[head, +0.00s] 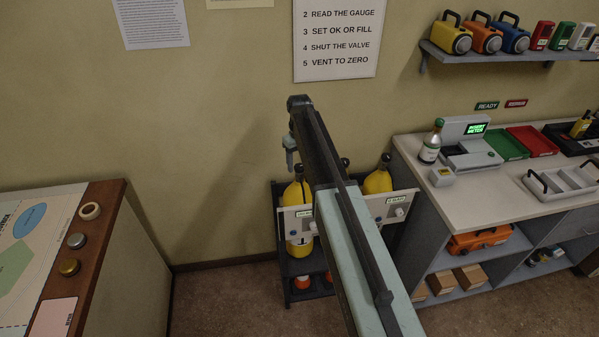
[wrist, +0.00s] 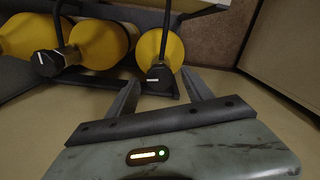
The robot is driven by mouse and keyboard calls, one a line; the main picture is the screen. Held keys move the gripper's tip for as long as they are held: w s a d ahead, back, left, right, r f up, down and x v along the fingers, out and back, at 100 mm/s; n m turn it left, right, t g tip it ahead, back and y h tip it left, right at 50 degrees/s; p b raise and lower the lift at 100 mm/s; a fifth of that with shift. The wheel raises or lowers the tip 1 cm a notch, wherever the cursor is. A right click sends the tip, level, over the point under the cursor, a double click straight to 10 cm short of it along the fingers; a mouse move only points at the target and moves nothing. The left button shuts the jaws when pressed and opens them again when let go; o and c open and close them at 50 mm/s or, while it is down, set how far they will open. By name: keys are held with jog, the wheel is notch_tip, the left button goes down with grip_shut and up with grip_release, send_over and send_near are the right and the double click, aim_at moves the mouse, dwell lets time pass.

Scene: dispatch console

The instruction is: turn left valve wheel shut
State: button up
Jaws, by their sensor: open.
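The left yellow cylinder (head: 297,194) stands in a dark rack below my arm in the head view. Its valve wheel (wrist: 160,78) is a black knob with a white mark, seen in the wrist view just beyond the gap between my fingers. My gripper (wrist: 160,80) is open and empty. In the head view my gripper (head: 290,165) hangs above the left cylinder's top. I cannot tell the exact height between the fingers and the wheel. A second black wheel (wrist: 47,62) shows to the left in the wrist view. My arm hides much of the middle cylinder in the head view.
The right cylinder (head: 378,181) stands in the same rack (head: 327,288). A worktop with trays (head: 480,175) is on the right, and a panel-topped cabinet (head: 100,250) on the left. The wall is close behind the rack. Floor (head: 220,295) is clear left of the rack.

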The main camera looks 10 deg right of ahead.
jog(key=shift+f, duration=0.2)
grip_shut()
jog(key=m, duration=0.4)
jog(key=shift+m, duration=0.4)
jog(key=m, duration=0.5)
jog(key=shift+m, duration=0.3)
jog(key=m, duration=0.9)
jog(key=shift+m, duration=0.4)
